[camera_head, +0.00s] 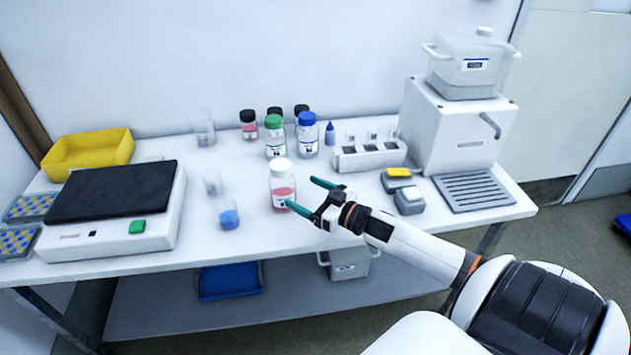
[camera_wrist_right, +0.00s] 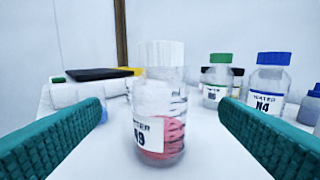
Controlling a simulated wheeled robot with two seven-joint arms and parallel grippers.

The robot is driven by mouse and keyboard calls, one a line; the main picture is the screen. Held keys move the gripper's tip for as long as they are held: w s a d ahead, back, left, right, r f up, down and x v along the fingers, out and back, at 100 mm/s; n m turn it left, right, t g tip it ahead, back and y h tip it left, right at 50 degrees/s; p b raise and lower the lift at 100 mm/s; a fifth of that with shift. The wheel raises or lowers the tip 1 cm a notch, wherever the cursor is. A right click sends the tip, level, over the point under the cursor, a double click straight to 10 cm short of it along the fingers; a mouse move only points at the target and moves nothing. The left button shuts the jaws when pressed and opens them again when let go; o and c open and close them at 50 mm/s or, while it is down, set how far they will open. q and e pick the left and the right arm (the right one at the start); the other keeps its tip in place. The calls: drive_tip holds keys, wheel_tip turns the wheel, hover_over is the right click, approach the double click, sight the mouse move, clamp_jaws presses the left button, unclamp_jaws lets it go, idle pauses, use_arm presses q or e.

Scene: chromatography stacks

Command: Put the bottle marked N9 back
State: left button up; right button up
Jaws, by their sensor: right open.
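The white-capped clear bottle (camera_head: 281,188) with pink contents stands upright near the front middle of the table. In the right wrist view it (camera_wrist_right: 160,105) is straight ahead, and its label seems to read N9, though the last character is not sharp. My right gripper (camera_head: 309,195) is open and empty just right of the bottle. Its green fingers point at it, one toward each side. In the wrist view the bottle shows between the fingers, a little beyond the tips. My left gripper is not in view.
A green-capped bottle (camera_head: 275,137), a blue-capped bottle marked N4 (camera_head: 307,136) and several black-capped ones stand behind. A beaker with blue liquid (camera_head: 229,214) and a balance (camera_head: 115,200) are left. A white rack (camera_head: 368,156) and small boxes (camera_head: 408,200) are right.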

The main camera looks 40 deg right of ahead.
drive_tip(key=shift+v, duration=1.2)
